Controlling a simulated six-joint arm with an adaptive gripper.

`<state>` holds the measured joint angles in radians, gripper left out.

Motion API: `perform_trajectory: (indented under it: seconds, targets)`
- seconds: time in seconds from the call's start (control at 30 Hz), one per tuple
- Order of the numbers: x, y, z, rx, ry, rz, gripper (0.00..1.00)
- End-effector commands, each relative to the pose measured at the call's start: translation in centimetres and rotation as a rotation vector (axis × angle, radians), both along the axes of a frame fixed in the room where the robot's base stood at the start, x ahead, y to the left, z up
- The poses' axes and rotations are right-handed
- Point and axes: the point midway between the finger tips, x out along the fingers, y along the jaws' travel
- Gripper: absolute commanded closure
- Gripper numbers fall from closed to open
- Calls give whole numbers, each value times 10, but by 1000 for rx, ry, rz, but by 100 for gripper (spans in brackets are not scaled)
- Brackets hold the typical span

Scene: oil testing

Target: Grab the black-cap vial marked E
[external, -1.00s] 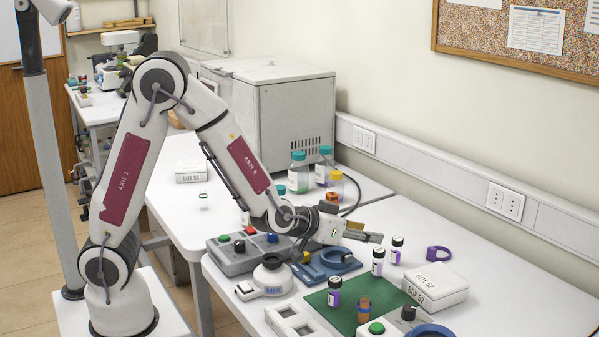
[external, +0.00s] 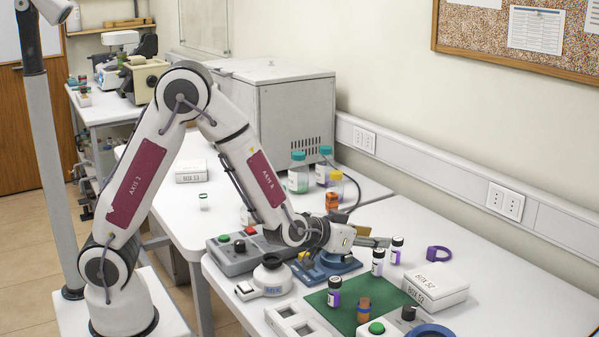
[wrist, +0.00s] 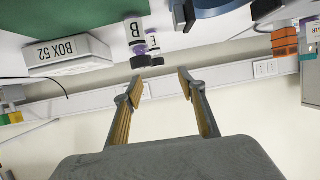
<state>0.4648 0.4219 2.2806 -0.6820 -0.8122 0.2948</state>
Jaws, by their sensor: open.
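Two black-capped vials with white labels and purple bands stand close together on the table. In the wrist view, where the table appears at the top, vial B (wrist: 136,32) is nearer and partly covers vial E (wrist: 152,42). In the external view the farther of the pair, apparently E (external: 397,252), stands behind the nearer one, apparently B (external: 378,264); letters are unreadable there. My gripper (external: 387,242) is open and empty, beside the pair at about cap height. In the wrist view its fingertips (wrist: 160,82) are apart, with E's cap just beyond the gap.
Another black-capped vial (external: 334,291) stands on the green mat (external: 349,318). A blue device (external: 340,265) sits below my wrist.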

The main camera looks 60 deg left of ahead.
Motion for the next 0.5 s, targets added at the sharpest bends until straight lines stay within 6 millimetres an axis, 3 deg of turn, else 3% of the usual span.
perform_trajectory:
  seconds: [0.3,0.5]
  targets:
    - [33,2,-14,0,-1,1,60]
    - [43,2,-18,-1,-1,0,60]
